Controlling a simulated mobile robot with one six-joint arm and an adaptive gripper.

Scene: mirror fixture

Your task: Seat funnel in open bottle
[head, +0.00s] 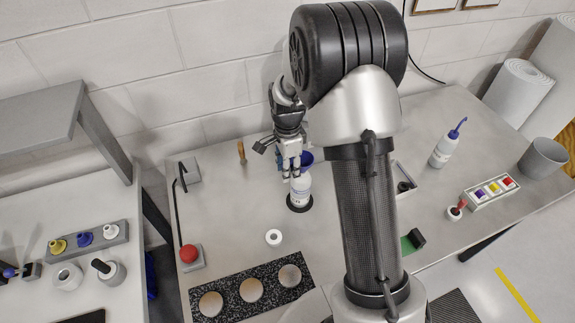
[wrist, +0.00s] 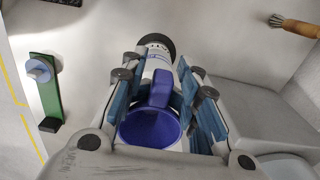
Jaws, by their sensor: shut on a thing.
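A white bottle (head: 300,192) with a printed label stands upright on a round black pad (head: 299,206) in the head view. It also shows beyond the fingers in the wrist view (wrist: 158,47). My gripper (head: 292,171) is right at the bottle's top and partly hides it. The blue funnel (wrist: 150,126) lies between my blue-padded fingers in the wrist view, its wide mouth towards the camera, and my gripper is shut on it. In the head view a bit of the funnel (head: 306,158) shows behind the fingers. Its spout and the bottle's mouth are hidden, so I cannot tell whether they meet.
A white ring (head: 273,237) lies in front of the bottle. A speckled black tray (head: 229,284) with round discs is at the table's front. A red button (head: 189,254) is at left, a wooden-handled brush (head: 241,152) behind. A blue-capped wash bottle (head: 447,147) stands right.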

